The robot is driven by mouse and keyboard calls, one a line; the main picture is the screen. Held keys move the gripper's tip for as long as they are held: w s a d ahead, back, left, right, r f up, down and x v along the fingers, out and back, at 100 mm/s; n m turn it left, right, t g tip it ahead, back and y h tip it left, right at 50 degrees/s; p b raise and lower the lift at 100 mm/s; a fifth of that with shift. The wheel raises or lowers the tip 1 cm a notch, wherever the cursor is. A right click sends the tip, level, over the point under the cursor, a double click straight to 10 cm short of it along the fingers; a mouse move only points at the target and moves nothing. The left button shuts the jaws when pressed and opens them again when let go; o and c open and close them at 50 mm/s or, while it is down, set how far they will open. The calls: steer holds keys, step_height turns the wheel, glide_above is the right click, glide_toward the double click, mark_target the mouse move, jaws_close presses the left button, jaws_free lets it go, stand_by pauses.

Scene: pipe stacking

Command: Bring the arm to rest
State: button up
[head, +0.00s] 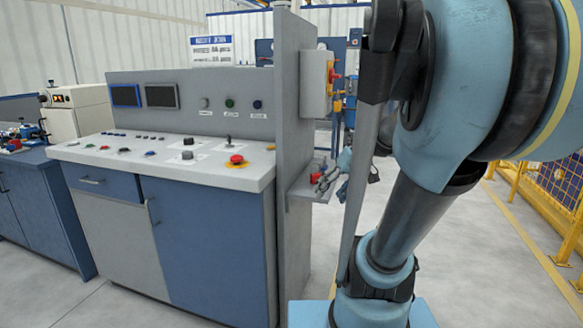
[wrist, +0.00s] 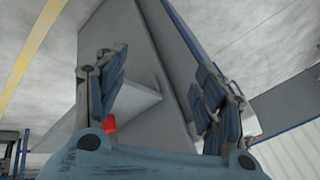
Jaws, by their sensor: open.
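My arm (head: 440,110) fills the right side of the head view, a light-blue and black set of links. My gripper (wrist: 160,92) shows in the wrist view with its two blue-grey fingers spread wide apart and nothing between them. Beyond the fingers are a grey upright panel and pale floor. In the head view, what looks like part of the gripper (head: 331,178) shows beside the small shelf, partly hidden by my arm. I cannot tell whether it touches the shelf.
A control console (head: 160,165) with buttons and a blue cabinet stands at left. Its tall grey side panel (head: 294,150) carries a small shelf (head: 306,194) close to my arm. A yellow fence (head: 548,190) stands at right. Open floor lies between.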

steer(key=s+d+f+m+h, duration=0.3)
steer(key=s+d+f+h, duration=0.2)
steer(key=s+f, duration=0.5)
steer(key=shift+s+d+f, duration=0.15)
steer(key=shift+s+d, duration=0.15)
steer(key=shift+d, duration=0.4)
steer(key=shift+w+f, duration=0.2)
steer(key=shift+w, duration=0.25)
stand_by(1.2)
